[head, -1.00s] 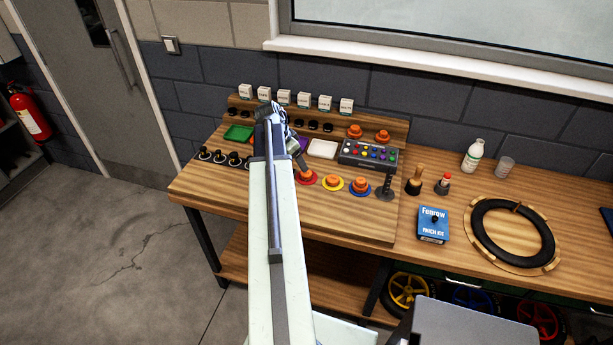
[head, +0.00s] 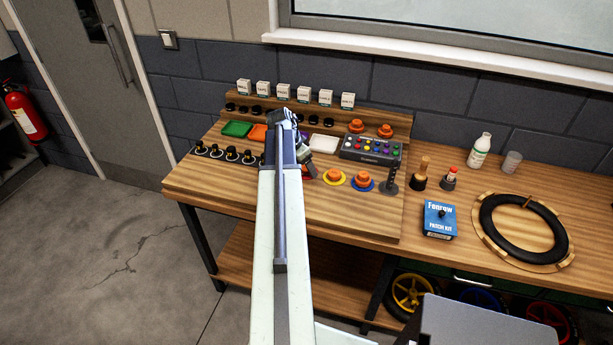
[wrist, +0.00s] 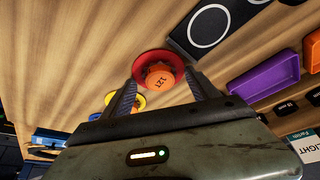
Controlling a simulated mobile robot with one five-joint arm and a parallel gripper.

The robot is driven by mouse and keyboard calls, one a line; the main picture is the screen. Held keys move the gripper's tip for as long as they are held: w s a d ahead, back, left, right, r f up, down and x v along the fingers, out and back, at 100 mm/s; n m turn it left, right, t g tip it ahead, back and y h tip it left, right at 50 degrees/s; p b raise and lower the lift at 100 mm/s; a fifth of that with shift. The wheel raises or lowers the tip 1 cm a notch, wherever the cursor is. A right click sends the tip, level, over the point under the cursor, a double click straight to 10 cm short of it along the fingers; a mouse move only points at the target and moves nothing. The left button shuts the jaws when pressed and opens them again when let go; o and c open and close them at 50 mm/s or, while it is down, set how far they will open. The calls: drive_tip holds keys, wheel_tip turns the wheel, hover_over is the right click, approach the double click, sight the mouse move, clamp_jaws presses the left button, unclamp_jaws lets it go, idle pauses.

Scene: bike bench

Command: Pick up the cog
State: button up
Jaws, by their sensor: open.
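Several orange cogs are in view. One cog (wrist: 159,76), with a "12T"-like marking, sits on a red round base (wrist: 147,61) in the wrist view. My gripper (wrist: 161,80) is open, with a finger on each side of that cog; I cannot tell whether they touch it. In the head view my gripper (head: 305,165) hides most of this cog and red base. Other orange cogs sit on a yellow base (head: 325,183) and a blue base (head: 354,187), and two more (head: 356,126) stand on the back step.
Black knobs (head: 231,154), green (head: 236,129) and white (head: 323,144) trays lie left and behind. A patch kit box (head: 440,219) and tyre (head: 486,222) lie further right.

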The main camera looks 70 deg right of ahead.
drive_tip(key=shift+r, duration=0.1)
drive_tip(key=c, duration=1.4)
drive_tip(key=shift+c, duration=0.2)
